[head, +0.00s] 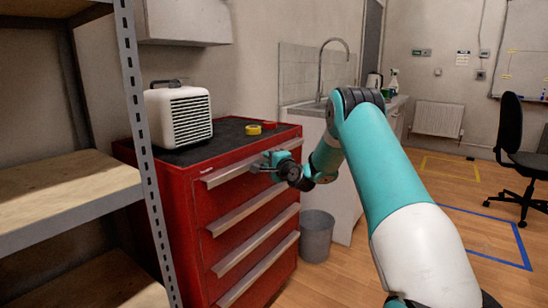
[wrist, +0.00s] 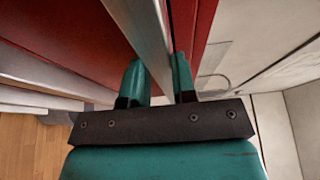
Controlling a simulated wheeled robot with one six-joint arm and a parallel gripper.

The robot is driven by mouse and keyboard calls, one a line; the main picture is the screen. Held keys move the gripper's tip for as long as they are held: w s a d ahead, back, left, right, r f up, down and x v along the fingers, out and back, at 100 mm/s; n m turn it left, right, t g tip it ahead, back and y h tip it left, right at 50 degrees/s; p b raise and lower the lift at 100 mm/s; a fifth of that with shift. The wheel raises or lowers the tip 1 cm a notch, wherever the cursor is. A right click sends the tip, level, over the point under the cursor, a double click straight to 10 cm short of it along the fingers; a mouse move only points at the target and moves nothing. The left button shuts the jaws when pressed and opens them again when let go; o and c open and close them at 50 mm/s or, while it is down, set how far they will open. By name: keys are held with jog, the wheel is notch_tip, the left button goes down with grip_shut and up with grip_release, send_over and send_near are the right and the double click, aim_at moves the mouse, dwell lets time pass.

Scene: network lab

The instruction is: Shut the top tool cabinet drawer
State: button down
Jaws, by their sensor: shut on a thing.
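The red tool cabinet (head: 182,205) stands left of centre in the head view. Its top drawer has a long pale metal handle (head: 228,174) along its front. How far that drawer stands out from the cabinet is hard to tell. My gripper (head: 262,166) is at the right part of this handle. In the wrist view my two teal fingers (wrist: 158,76) sit on either side of the metal handle bar (wrist: 146,32), shut on it. The red drawer front (wrist: 60,30) shows beside it.
A white heater (head: 180,116) and yellow and red tape rolls (head: 254,129) lie on the cabinet top. A metal shelf rack (head: 65,190) stands close at left. A grey bin (head: 316,236) stands right of the cabinet, by the sink unit. Open floor lies to the right.

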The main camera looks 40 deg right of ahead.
jog(key=shift+w+a+f, duration=0.15)
jog(key=shift+a+f, duration=0.05)
jog(key=shift+f, duration=0.1)
jog(key=c, duration=1)
grip_release()
jog(key=shift+w+f, duration=0.1)
jog(key=shift+w, duration=0.05)
jog(key=shift+d+r, duration=0.1)
jog(key=shift+r, duration=0.1)
jog(key=s+a+b, duration=0.2)
jog(key=s+b, duration=0.2)
jog(key=s, duration=1.3)
jog(key=shift+s+a+b, duration=0.15)
jog(key=shift+s+b, duration=0.05)
jog(key=shift+b, duration=0.15)
